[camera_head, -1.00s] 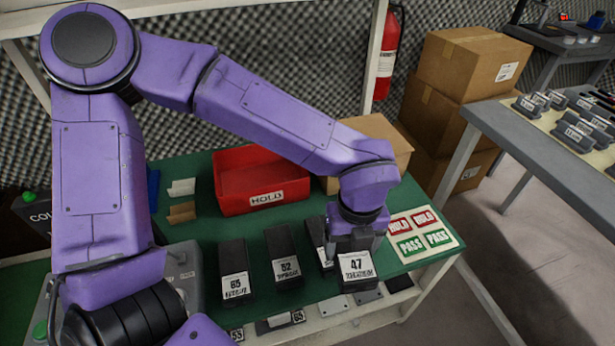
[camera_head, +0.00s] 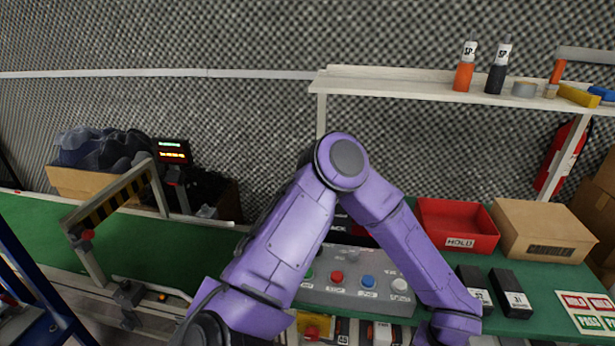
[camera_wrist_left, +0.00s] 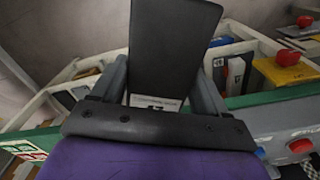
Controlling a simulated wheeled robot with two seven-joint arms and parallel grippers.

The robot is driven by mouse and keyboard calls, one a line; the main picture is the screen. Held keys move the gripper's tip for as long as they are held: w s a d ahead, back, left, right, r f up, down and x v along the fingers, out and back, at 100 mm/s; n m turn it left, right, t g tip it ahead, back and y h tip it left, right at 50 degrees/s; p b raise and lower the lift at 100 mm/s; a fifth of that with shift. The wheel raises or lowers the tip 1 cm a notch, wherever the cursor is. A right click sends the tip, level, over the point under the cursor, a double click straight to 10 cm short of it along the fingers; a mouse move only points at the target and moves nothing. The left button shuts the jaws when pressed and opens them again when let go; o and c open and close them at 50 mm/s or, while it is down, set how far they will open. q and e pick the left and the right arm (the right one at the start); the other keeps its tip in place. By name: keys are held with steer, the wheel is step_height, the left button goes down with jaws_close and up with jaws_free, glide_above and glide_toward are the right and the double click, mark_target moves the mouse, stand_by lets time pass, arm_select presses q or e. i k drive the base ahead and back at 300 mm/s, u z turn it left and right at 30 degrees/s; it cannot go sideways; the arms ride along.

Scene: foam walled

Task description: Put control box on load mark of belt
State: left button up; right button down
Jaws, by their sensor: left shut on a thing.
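The black control box (camera_wrist_left: 172,45) is in the left wrist view, between the two fingers of my left gripper (camera_wrist_left: 160,88), which is shut on it. Its white label (camera_wrist_left: 155,102) is partly hidden by the gripper body. In the head view my left wrist is at the lower right edge, and the gripper and held box are out of that frame. The green belt (camera_head: 150,245) runs along the left of the head view. I cannot make out a load mark on it. My right gripper is not in view.
A striped gate (camera_head: 112,195) spans the belt. A shelf (camera_head: 400,88) is above. Bare belt shows right of the gate.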

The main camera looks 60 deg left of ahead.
mark_target(219, 263)
steer(key=k, duration=0.15)
steer(key=z, duration=1.55)
steer(key=k, duration=1.7)
steer(key=u, duration=2.2)
steer(key=i, duration=0.5)
steer(key=u, duration=0.05)
